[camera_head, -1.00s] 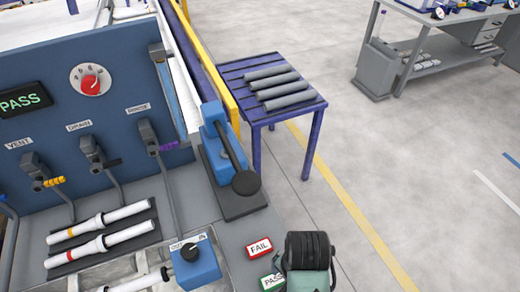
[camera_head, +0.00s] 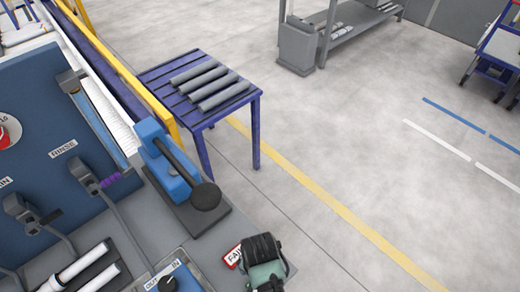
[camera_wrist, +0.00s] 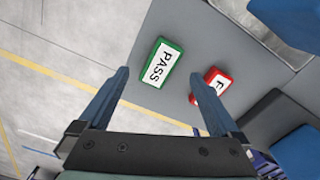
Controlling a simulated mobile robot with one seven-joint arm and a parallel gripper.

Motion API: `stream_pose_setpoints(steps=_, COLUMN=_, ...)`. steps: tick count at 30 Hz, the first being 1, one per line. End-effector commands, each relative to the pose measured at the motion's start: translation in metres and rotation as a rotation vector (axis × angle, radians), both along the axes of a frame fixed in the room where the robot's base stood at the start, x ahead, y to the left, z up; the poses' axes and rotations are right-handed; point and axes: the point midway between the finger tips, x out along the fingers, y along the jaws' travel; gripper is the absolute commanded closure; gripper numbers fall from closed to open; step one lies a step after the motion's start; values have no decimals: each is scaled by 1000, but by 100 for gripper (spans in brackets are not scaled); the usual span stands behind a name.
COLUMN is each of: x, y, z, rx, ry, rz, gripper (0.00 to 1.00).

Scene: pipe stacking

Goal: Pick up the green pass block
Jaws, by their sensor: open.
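The green pass block (camera_wrist: 162,63) has a white face marked PASS. It lies on the grey bench top near its edge in the wrist view. My gripper (camera_wrist: 161,75) is open and empty, with its two blue fingers spread to either side below the block in that view. The block appears beyond the fingertips, apart from them. In the head view my arm end covers the place where the block was seen, so the block is hidden there.
A red FAIL block (camera_wrist: 210,87) lies close beside the green one, partly behind my right finger; it also shows in the head view (camera_head: 233,256). A blue lever device (camera_head: 170,165) and a blue dial box (camera_head: 178,280) stand nearby. A purple table (camera_head: 243,98) holds grey pipes.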

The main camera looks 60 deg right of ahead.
Motion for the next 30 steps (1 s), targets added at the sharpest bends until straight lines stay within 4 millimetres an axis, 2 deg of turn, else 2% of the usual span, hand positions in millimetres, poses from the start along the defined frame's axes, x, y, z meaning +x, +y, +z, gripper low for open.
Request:
stream_pose_setpoints(steps=9, x=0, y=-2, z=-37, rx=0, ry=0, rz=0, gripper=1)
stream_pose_setpoints(steps=18, x=0, y=-2, z=-41, rx=-1, ry=-1, rz=0, gripper=1)
stream_pose_setpoints(steps=20, x=0, y=-2, z=-41, rx=-1, ry=0, rz=0, gripper=10)
stream_pose_setpoints(steps=30, x=0, y=-2, z=-41, rx=0, ry=0, rz=0, gripper=72)
